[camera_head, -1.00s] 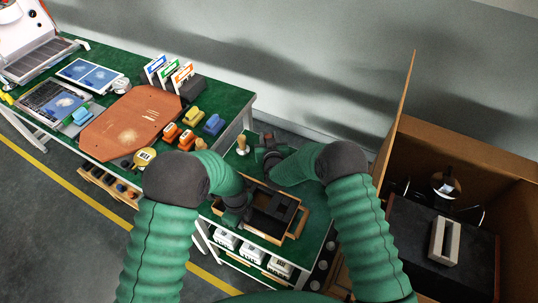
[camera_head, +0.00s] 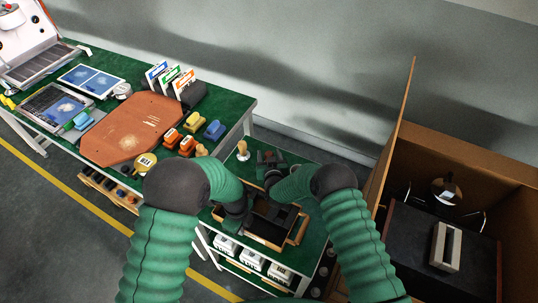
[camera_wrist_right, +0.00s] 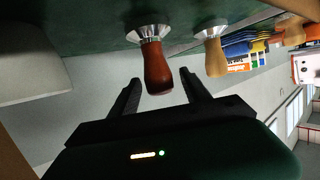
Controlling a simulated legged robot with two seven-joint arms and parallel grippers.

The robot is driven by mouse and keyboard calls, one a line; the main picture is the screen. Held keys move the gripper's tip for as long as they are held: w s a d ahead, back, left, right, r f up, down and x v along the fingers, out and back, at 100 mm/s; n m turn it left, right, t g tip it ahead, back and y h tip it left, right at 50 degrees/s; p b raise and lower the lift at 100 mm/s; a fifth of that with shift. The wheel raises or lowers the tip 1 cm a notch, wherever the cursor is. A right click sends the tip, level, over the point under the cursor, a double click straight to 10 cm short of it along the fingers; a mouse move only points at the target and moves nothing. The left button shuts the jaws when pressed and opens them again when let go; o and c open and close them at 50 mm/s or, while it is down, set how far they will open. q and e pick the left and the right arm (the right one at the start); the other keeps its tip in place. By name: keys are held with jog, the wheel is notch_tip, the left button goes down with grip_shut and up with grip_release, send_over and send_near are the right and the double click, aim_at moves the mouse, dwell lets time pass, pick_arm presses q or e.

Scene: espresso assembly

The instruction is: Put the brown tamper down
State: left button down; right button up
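The brown tamper (camera_wrist_right: 155,68) stands on its metal base on the green surface; the right wrist view shows it upside down. My right gripper (camera_wrist_right: 160,90) is open, its two fingers apart on either side of the handle's end, with gaps visible. In the head view my right gripper (camera_head: 270,178) is just in front of the tamper, which is small and dark there. My left gripper (camera_head: 236,212) is low at the left side of a wooden-framed black box (camera_head: 265,226); its fingers are hidden, so its opening cannot be told.
A light wooden tamper (camera_head: 242,149) stands close beside the brown one and also shows in the right wrist view (camera_wrist_right: 215,58). A long green table (camera_head: 235,99) with an orange-brown mat (camera_head: 125,128) lies to the left. An open cardboard box (camera_head: 465,165) is at the right.

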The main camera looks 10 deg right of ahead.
jog(key=shift+r, duration=0.1)
jog(key=shift+s+r, duration=0.15)
jog(key=shift+s, duration=0.1)
jog(key=v, duration=1.1)
jog(key=shift+s, duration=0.25)
jog(key=shift+o, duration=0.3)
jog(key=shift+w, duration=0.1)
jog(key=w+a+n+g+y, duration=0.1)
jog(key=w+a+g+y, duration=0.1)
jog(key=w+g, duration=0.4)
notch_tip(320, 180, up, 7)
jog(key=d+n+g+h, duration=0.1)
jog(key=d+g, duration=0.2)
jog(key=shift+g, duration=0.3)
jog(key=x, duration=1.2)
jog(key=shift+w, duration=0.4)
